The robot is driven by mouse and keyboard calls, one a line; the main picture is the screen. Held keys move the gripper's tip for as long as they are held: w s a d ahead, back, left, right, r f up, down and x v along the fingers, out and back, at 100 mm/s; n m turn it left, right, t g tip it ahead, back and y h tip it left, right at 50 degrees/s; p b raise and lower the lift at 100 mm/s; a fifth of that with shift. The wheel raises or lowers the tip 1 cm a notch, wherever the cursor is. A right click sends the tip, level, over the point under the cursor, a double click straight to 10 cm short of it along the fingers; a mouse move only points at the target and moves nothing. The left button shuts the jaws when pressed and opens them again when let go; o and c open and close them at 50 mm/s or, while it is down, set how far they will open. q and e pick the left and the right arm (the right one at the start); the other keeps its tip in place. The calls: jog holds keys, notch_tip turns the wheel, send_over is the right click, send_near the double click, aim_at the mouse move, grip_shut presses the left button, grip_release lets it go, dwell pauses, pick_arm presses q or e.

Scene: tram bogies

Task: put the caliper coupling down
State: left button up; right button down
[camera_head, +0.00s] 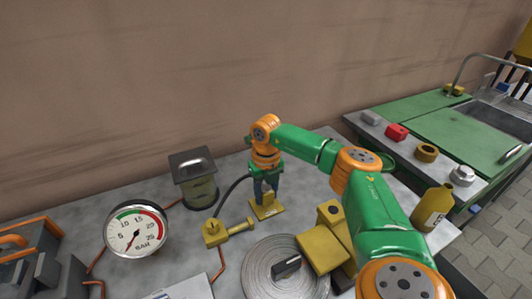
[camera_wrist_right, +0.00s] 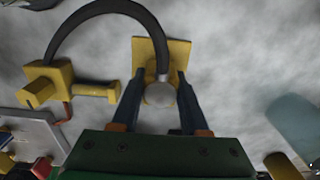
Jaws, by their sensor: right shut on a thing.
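The caliper coupling (camera_wrist_right: 160,93) is a round grey metal end piece on a black hose (camera_wrist_right: 98,8), seen in the right wrist view. My right gripper (camera_wrist_right: 161,88) is shut on it, one dark finger on each side. In the head view my right gripper (camera_head: 266,188) points down at a yellow square block (camera_head: 268,210) on the table. The block (camera_wrist_right: 178,50) also shows behind the coupling in the wrist view; I cannot tell whether they touch. The hose runs left to a yellow fitting (camera_head: 214,233) with a side stub. My left gripper is not in view.
A pressure gauge (camera_head: 136,232) and a lidded jar (camera_head: 197,182) stand left. A round grooved disc (camera_head: 284,272) and yellow blocks (camera_head: 322,248) are in front. A yellow bottle (camera_head: 433,208) stands right. Bare grey table lies around the block.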

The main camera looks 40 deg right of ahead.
aim_at(266, 190)
jog(key=shift+f, duration=0.1)
jog(key=shift+f+b, duration=0.35)
jog(key=shift+f, duration=0.2)
jog(key=shift+c, duration=2.1)
grip_release()
notch_tip(266, 190, up, 13)
jog(key=shift+r+p, duration=0.15)
jog(key=shift+p, duration=0.15)
